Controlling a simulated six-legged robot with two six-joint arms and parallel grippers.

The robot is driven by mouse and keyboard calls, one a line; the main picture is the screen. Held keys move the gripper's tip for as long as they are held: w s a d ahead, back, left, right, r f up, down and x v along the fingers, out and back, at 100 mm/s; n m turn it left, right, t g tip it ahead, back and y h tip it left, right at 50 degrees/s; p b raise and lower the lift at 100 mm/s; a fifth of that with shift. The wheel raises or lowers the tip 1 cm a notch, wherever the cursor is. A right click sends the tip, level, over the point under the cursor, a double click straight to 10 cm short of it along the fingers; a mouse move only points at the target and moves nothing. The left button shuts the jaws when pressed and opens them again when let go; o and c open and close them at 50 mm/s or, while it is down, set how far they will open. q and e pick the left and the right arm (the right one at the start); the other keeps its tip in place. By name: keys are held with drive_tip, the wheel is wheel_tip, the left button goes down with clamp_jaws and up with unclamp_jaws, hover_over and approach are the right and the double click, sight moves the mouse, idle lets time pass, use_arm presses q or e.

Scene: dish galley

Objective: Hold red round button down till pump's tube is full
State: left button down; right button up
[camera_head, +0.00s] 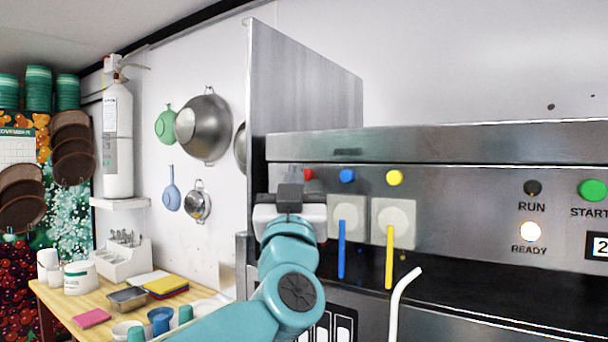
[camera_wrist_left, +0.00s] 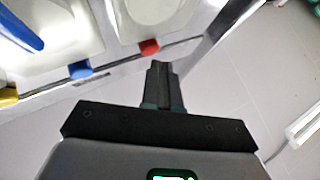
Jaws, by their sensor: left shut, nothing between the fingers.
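The red round button (camera_head: 308,174) is on the steel front panel at the left of a row. My left gripper (camera_head: 290,192) covers the pump below it and part of the button. In the left wrist view my left gripper (camera_wrist_left: 159,68) is shut and empty, its tips just short of the red button (camera_wrist_left: 149,47) in the picture. I cannot tell whether they touch. The red button's white pump body (camera_wrist_left: 145,15) shows partly there. Its tube is hidden in the head view, so its fill cannot be seen. My right gripper is not in view.
A blue button (camera_head: 347,176) and a yellow button (camera_head: 394,178) sit to the right, above a blue tube (camera_head: 341,250) and a yellow tube (camera_head: 389,257). The READY lamp (camera_head: 529,231) is lit. A steel side wall (camera_head: 300,85) rises at the left. A wooden table (camera_head: 60,305) holds dishes.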

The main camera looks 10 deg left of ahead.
use_arm(q)
drive_tip(key=shift+w+d+p, duration=0.2)
drive_tip(key=shift+w+p, duration=0.15)
drive_tip(key=shift+w, duration=0.2)
idle(1.9)
drive_tip(key=shift+s+f, duration=0.1)
idle(0.4)
drive_tip(key=shift+s+a+b, duration=0.3)
drive_tip(key=shift+s+b, duration=0.2)
drive_tip(key=shift+s, duration=0.25)
drive_tip(key=shift+s+a+b, duration=0.3)
drive_tip(key=shift+s+b, duration=0.05)
drive_tip(key=shift+s, duration=0.4)
drive_tip(key=shift+s+a+b, duration=0.25)
drive_tip(key=shift+s+b, duration=0.1)
drive_tip(key=shift+s, duration=0.45)
drive_tip(key=shift+s+a+b, duration=0.3)
drive_tip(key=shift+s+b, duration=0.05)
drive_tip(key=shift+s, duration=0.4)
